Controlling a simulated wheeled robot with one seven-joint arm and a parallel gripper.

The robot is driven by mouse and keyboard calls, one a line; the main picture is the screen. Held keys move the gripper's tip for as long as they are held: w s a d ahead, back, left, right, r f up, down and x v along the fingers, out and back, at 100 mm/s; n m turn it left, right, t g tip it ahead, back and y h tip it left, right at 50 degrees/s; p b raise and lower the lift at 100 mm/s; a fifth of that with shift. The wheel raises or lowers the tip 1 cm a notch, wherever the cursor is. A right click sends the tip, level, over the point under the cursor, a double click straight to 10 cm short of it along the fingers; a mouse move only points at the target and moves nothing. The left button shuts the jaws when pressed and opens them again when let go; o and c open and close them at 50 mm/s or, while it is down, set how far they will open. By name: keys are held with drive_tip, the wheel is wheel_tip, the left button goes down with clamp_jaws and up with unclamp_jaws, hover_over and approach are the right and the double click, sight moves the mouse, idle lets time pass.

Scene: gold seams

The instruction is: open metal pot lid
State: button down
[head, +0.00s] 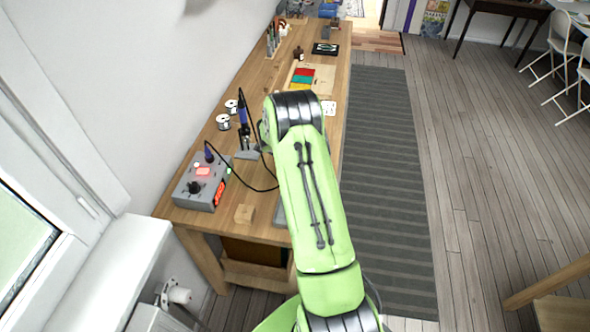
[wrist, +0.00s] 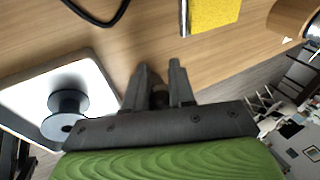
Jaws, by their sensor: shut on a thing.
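My gripper (wrist: 160,74) shows in the wrist view, its two dark fingers pointing at the wooden bench. The fingers are a little apart, shut on a small dark thing (wrist: 160,97) low between them. I cannot tell whether this thing belongs to the metal pot lid. No metal pot or lid can be made out for certain in either view. In the head view my green arm reaches over the bench and hides my gripper and what is under it.
In the wrist view, a black spool (wrist: 68,101) stands at a pale plate, and a yellow pad (wrist: 212,12) lies ahead.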

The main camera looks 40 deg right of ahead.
idle(0.4)
drive_tip(key=c, duration=1)
unclamp_jaws()
drive_tip(key=shift+c, duration=0.2)
drive_tip(key=v, duration=1.5)
drive_tip(key=shift+a+r, duration=0.15)
drive_tip(key=shift+r, duration=0.15)
drive_tip(key=shift+o, duration=0.2)
